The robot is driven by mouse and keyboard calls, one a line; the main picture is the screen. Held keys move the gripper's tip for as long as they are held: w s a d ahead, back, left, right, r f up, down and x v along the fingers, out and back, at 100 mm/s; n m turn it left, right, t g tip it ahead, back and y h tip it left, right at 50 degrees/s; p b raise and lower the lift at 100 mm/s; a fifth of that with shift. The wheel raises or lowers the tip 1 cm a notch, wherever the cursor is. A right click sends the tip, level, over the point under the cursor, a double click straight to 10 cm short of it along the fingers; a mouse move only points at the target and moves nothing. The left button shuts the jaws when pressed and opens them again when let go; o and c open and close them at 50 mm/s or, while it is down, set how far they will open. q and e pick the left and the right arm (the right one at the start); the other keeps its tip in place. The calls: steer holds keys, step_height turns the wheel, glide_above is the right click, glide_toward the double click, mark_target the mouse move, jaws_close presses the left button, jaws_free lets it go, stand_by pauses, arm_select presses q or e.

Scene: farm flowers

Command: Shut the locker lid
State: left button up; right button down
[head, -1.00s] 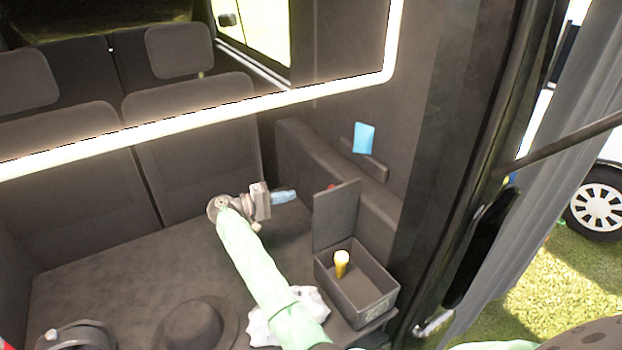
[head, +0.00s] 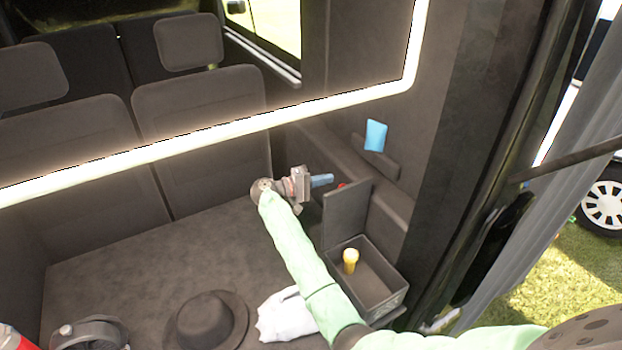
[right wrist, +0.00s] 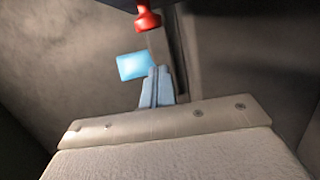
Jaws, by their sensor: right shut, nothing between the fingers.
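The locker (head: 392,300) is a dark open-topped box at the right end of the dark surface. Its lid (head: 346,216) stands upright along the box's left-rear side, so the locker is open. I cannot make out the lid there. My left gripper is not in view.
A light-blue card (head: 376,135) is on the side wall, and a small red thing (right wrist: 147,18) shows in the right wrist view. A dark hat (head: 208,318) and a white cloth (head: 283,317) lie in front. The surface left of my arm is largely clear.

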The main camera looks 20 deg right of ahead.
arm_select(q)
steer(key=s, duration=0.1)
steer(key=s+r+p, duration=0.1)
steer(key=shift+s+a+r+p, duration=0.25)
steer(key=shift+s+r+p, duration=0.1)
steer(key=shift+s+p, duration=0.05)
arm_select(e)
steer(key=s, duration=0.3)
steer(key=shift+s+d, duration=0.2)
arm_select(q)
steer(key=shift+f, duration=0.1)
arm_select(e)
steer(key=shift+f, duration=0.15)
